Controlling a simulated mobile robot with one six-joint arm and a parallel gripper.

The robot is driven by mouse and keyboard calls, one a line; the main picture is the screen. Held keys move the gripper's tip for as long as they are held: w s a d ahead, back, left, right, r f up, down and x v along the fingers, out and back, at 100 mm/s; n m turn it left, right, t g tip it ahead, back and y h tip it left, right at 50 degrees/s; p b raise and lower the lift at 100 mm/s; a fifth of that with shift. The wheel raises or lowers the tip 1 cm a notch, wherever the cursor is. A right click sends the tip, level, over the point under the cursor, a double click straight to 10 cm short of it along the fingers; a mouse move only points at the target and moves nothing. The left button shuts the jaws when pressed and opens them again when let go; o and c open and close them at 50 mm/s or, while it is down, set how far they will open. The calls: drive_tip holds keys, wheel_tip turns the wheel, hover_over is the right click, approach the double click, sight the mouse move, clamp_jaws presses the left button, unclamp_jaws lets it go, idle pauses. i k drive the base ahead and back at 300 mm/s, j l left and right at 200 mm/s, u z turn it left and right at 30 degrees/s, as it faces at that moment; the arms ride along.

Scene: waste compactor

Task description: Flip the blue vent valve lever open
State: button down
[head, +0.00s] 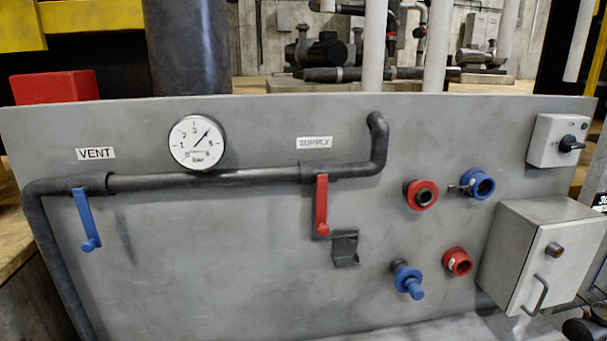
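The blue vent valve lever (86,219) hangs down from the dark pipe at the left of the grey panel, tilted slightly, with a rounded blue knob at its lower end. The white VENT label (96,154) is just above it. The lever lies across the pipe's run, near the corner where the pipe bends down. My gripper is not in view.
A red lever (322,204) hangs below the SUPPLY label (314,142). A round pressure gauge (197,142) sits above the pipe (235,177). Red and blue couplings, a switch box (558,141) and a grey cabinet (540,258) stick out at the right. The panel's lower middle is bare.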

sight(94, 242)
drive_tip(key=u, duration=1.7)
drive_tip(key=i+j, duration=0.15)
drive_tip(key=j, duration=0.25)
drive_tip(key=i+j+z, duration=0.15)
drive_tip(key=j, duration=0.3)
drive_tip(key=i+j, duration=0.1)
drive_tip(key=j, duration=0.3)
